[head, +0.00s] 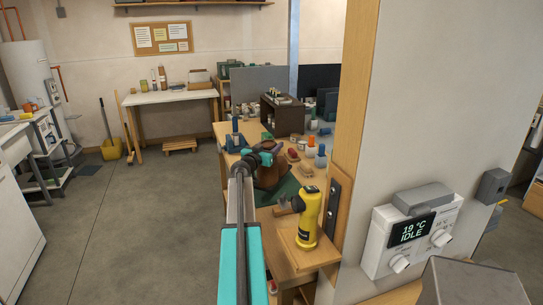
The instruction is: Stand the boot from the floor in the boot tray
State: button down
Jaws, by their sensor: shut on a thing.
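My arm reaches away from the camera over the wooden workbench. My gripper (268,156) is at its far end, seen from behind and small. A brown rounded thing, which looks like the boot (269,176), is right at the gripper, and the gripper is shut on it. The arm and gripper hide part of the boot, and I cannot tell whether it touches the surface below. A dark green flat thing (284,192) lies on the bench just below and beside the boot. I cannot tell whether it is the boot tray or a mat.
A yellow flashlight-like tool (309,218) stands at the bench's near end. Bottles, jars and a dark box (283,117) crowd the bench behind the boot. A wall with a thermostat (412,236) closes the right side. Open floor (150,220) lies left.

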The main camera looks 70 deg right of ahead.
dwell(0.3)
jog(key=shift+f, duration=1.85)
jog(key=c, duration=0.8)
grip_release()
jog(key=shift+f, duration=0.15)
jog(key=shift+a, duration=0.1)
jog(key=shift+w+a+b, duration=0.2)
jog(key=shift+a, duration=1.8)
jog(key=shift+w+a+b, duration=0.15)
jog(key=shift+a+b, duration=0.1)
jog(key=shift+a, duration=1.7)
jog(key=shift+w+a+b, duration=0.2)
jog(key=shift+a, duration=1.8)
jog(key=shift+w, duration=0.1)
